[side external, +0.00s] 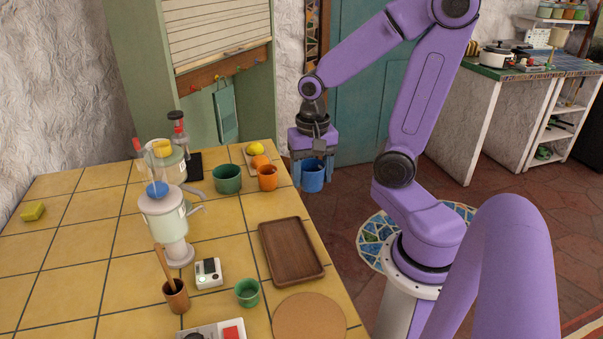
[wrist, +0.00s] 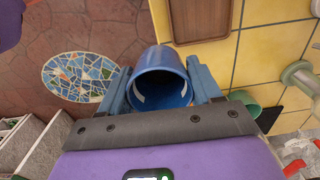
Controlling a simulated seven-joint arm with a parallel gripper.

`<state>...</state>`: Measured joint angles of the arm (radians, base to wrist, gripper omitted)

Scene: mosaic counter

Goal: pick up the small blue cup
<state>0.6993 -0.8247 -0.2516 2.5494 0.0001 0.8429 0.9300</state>
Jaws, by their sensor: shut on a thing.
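The small blue cup (side external: 313,179) is between the two blue fingers of my gripper (side external: 312,167), which is shut on it. In the side view the cup hangs beyond the counter's right edge, with the floor behind it. In the wrist view the cup (wrist: 160,65) shows its open mouth toward the camera, with a finger of my gripper (wrist: 159,82) on each side. The fingers hide part of its sides.
On the yellow tiled counter (side external: 95,265), a green cup (side external: 227,180) and an orange cup (side external: 267,178) stand left of my gripper. A wooden tray (side external: 290,250) lies nearer the camera. A blender (side external: 164,215) stands further left. Floor is open right of the counter.

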